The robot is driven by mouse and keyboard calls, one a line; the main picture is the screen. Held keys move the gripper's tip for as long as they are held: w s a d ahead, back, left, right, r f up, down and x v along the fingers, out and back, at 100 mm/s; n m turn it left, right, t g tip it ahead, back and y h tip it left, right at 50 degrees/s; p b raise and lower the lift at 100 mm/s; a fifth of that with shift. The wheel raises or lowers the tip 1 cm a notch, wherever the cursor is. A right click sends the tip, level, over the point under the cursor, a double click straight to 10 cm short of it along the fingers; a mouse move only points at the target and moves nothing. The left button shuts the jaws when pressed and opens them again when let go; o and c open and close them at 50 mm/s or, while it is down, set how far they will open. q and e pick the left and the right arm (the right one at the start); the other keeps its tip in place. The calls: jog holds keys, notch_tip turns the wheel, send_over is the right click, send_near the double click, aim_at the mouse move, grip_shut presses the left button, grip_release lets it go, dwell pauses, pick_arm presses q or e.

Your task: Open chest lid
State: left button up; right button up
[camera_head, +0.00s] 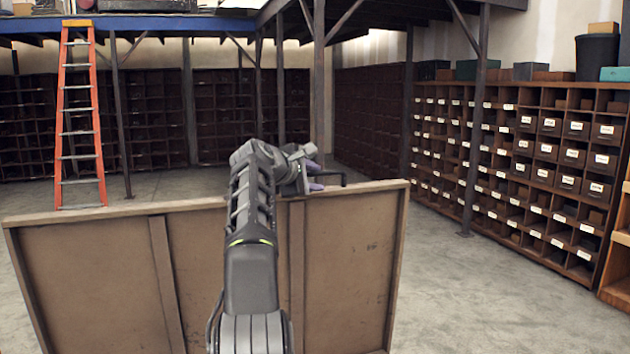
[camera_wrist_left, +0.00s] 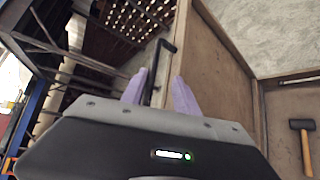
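The chest lid (camera_head: 347,250) is a brown wooden panel with battens, standing up nearly vertical in front of me; its inner face shows. A black handle (camera_head: 333,174) is on the far side of its top edge. My left arm reaches over that edge, and my left gripper (camera_head: 313,177) is at the handle. In the left wrist view the gripper's purple fingers (camera_wrist_left: 160,76) are spread, with the black handle (camera_wrist_left: 164,46) between them and a gap to the right finger. The lid (camera_wrist_left: 222,50) shows beside them. My right gripper is not in view.
A hammer (camera_wrist_left: 302,140) shows against the wooden surface at the right of the left wrist view. An orange ladder (camera_head: 80,120) and steel posts stand behind the lid. Labelled shelves (camera_head: 540,150) line the right side. The concrete floor (camera_head: 470,290) right of the lid is clear.

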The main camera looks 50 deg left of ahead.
pick_arm(q)
jog(key=b+v, duration=0.2)
jog(key=v, duration=0.5)
jog(key=shift+s, duration=0.1)
dwell(0.5)
